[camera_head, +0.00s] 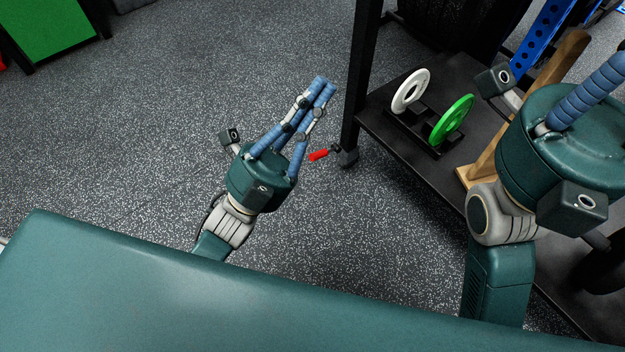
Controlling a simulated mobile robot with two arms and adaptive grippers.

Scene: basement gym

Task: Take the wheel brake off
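A red brake lever (319,155) sticks out to the left from the caster wheel (348,156) at the foot of a black rack's post (358,90). The lever is low, close to the floor. My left gripper (322,84) points up and to the right, with its blue fingers drawn together at the tips and nothing seen between them. Its fingers show to the left of and above the lever in the picture, apart from it. My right gripper (607,78) is at the right edge, over the rack; its fingers are partly cut off by the frame.
The rack's lower shelf (385,137) holds a white weight plate (410,91) and a green weight plate (450,119) in a black holder. A wooden post (480,178) stands beside my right gripper. The speckled floor (150,130) on the left is clear. A green box (45,25) stands at the upper left.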

